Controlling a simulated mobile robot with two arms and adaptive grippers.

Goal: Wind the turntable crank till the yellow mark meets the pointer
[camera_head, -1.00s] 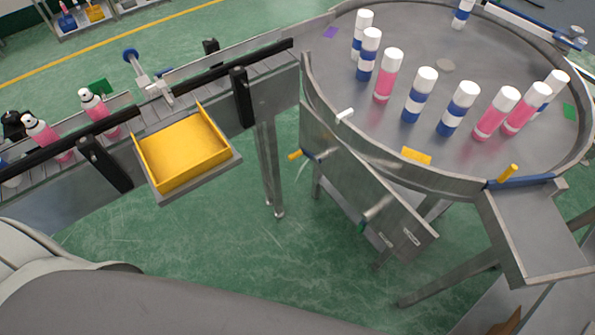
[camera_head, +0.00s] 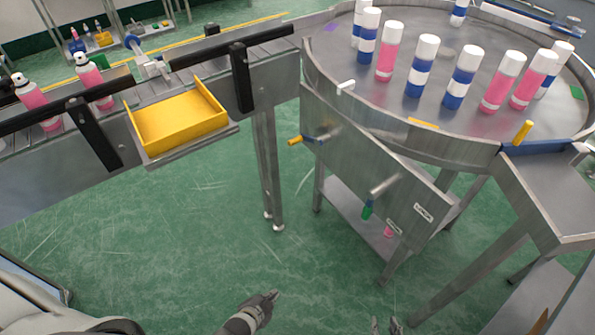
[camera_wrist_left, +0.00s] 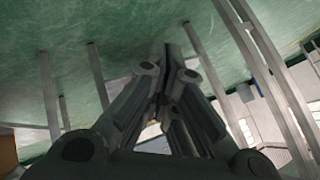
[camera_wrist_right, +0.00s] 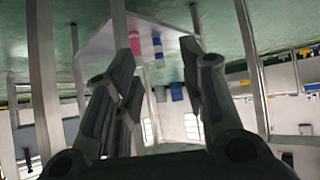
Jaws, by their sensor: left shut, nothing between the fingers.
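The round metal turntable (camera_head: 400,112) stands at the upper right. A flat yellow mark (camera_head: 423,123) lies on its disc near the front rim, partly hidden by the rim. A white peg on the rim (camera_head: 345,86), left of the mark, may be the pointer. The panel below carries a crank with a green grip (camera_head: 368,208) and a lever with a yellow grip (camera_head: 296,140); which winds the table is unlabelled to my eye. My left gripper (camera_head: 272,295) is shut and empty, low and left of the panel. My right gripper (camera_head: 385,324) is open and empty at the bottom edge.
Several pink and blue-white cans (camera_head: 388,52) stand on the turntable. A conveyor (camera_head: 60,135) with a yellow tray (camera_head: 175,118) runs along the left. A chute (camera_head: 550,190) juts out at right. Green floor (camera_head: 200,230) is open before the panel; metal legs stand below.

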